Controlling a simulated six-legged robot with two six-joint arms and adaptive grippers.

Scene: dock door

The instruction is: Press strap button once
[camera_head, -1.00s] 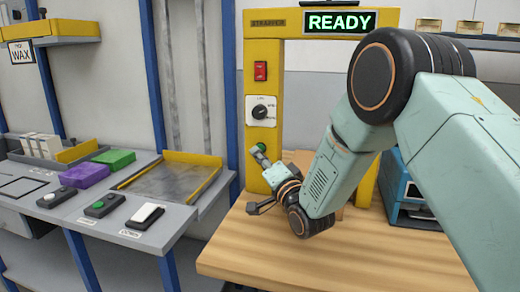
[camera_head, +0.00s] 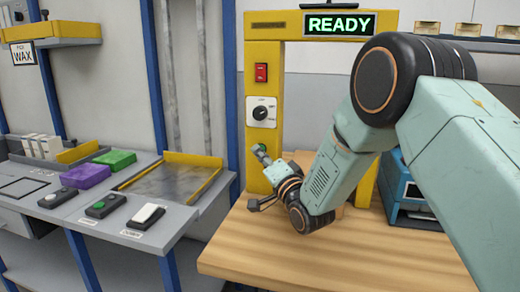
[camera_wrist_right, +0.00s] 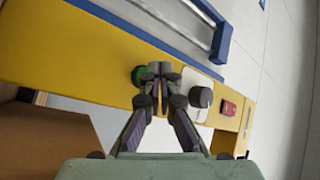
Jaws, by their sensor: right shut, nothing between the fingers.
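The yellow strapper frame (camera_head: 257,90) stands on the wooden table, with a lit "READY" display (camera_head: 339,24) on top. Its left post carries a red switch (camera_head: 261,72), a dial on a white plate (camera_head: 262,112) and, lowest, a green button, mostly hidden behind my gripper in the head view. The green button (camera_wrist_right: 138,76) shows in the right wrist view, just left of my fingertips. My right gripper (camera_head: 260,152) is shut and empty, its tips close to the post by the button (camera_wrist_right: 157,70). I cannot tell whether they touch it. My left gripper is out of view.
A cardboard box (camera_wrist_right: 45,145) stands beside the post, partly hidden by my arm in the head view. Blue drawers (camera_head: 401,190) stand at the right. A grey bench (camera_head: 60,222) at left holds purple and green blocks and several button boxes. The front tabletop is clear.

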